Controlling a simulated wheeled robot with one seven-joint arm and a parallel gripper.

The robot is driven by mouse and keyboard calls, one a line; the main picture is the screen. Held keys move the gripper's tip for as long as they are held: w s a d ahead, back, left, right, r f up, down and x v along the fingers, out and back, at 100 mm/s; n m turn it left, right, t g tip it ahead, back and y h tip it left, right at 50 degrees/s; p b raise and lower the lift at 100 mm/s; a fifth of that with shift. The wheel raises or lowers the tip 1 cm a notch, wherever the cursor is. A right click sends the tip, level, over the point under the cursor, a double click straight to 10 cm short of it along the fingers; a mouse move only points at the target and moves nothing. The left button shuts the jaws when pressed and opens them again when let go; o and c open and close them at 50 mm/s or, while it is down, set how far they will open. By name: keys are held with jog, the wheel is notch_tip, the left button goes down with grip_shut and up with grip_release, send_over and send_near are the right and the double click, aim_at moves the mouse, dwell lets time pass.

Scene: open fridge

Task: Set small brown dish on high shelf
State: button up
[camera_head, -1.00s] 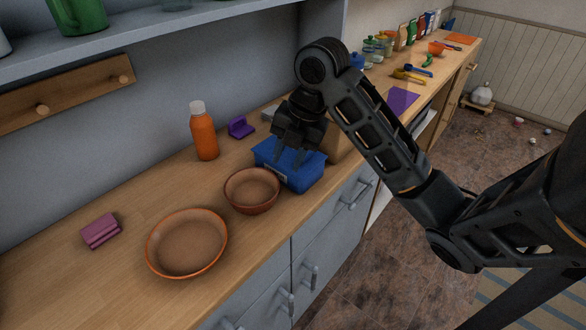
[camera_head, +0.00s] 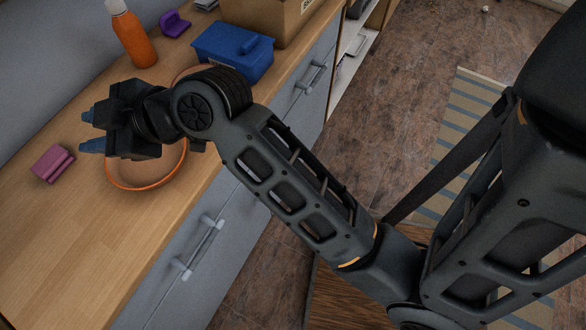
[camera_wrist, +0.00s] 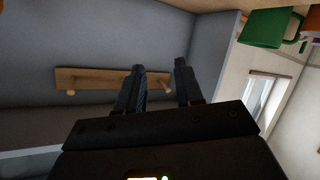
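The small brown dish (camera_head: 188,72) is mostly hidden behind my wrist in the head view; only part of its rim shows, beside the blue tub. A larger brown dish (camera_head: 145,182) with an orange rim sits on the counter, partly covered by my gripper. My gripper (camera_head: 86,131) is above the counter, pointing left, its two fingers apart with nothing between them. The spread fingers also show in the wrist view (camera_wrist: 159,68), facing a wall with a wooden peg rail. The high shelf is out of the head view, and I cannot clearly identify it in the wrist view.
A pink sponge-like block (camera_head: 53,163) lies left of the larger dish. An orange bottle (camera_head: 133,38), a purple item (camera_head: 175,23), the blue tub (camera_head: 232,50) and a cardboard box (camera_head: 268,15) stand farther back. The counter's near left part is clear.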

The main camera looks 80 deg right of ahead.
jog(key=s+a+f+m+h, duration=0.2)
jog(key=s+a+f+m, duration=0.25)
jog(key=s, duration=0.45)
jog(key=s+d, duration=0.2)
jog(key=s, duration=0.9)
jog(key=s+d+r+m+t, duration=0.1)
jog(key=s+d, duration=0.1)
jog(key=s, duration=1)
jog(key=shift+s+d+r, duration=0.25)
jog(key=shift+s+d, duration=0.05)
jog(key=shift+d, duration=0.05)
jog(key=shift+o, duration=0.3)
jog(key=shift+s+d+r, duration=0.15)
jog(key=shift+s+r, duration=0.1)
